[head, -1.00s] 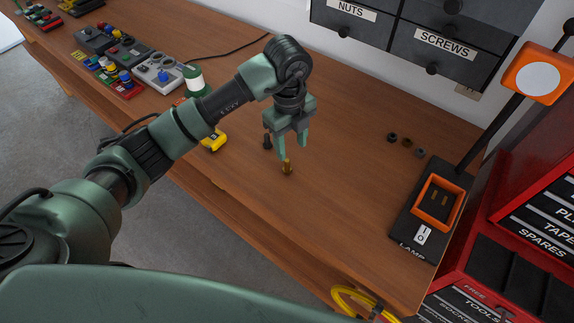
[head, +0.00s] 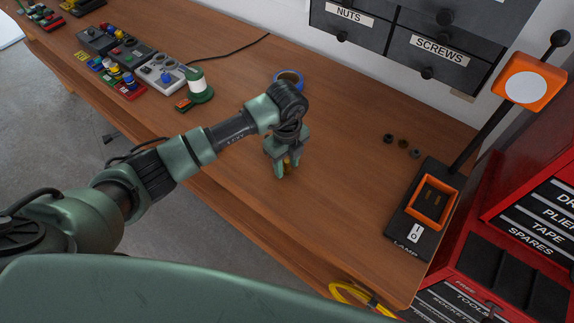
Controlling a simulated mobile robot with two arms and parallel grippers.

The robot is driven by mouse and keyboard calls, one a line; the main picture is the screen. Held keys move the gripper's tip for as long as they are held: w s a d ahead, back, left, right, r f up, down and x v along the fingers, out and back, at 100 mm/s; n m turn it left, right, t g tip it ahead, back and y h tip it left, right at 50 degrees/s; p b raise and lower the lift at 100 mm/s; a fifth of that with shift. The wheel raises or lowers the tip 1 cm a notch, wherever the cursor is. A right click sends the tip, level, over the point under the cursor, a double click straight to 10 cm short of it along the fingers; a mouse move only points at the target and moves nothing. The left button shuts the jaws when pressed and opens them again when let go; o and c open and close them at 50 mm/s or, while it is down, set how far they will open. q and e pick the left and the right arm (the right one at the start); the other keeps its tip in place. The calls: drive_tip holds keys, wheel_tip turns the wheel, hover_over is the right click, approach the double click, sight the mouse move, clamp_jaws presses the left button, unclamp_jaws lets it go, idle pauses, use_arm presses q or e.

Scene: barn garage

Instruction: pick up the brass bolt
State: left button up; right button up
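The brass bolt (head: 287,164) stands on the wooden bench, partly hidden by the fingers of my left gripper (head: 286,170). The gripper points down, low over the bench, with its fingers on either side of the bolt. I cannot tell whether the fingers touch the bolt or are closed on it. My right gripper is not in view.
Blue tape (head: 293,74) lies behind my wrist. The bench front right of the gripper is clear.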

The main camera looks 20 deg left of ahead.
use_arm(q)
clamp_jaws()
drive_tip(key=shift+r, duration=0.15)
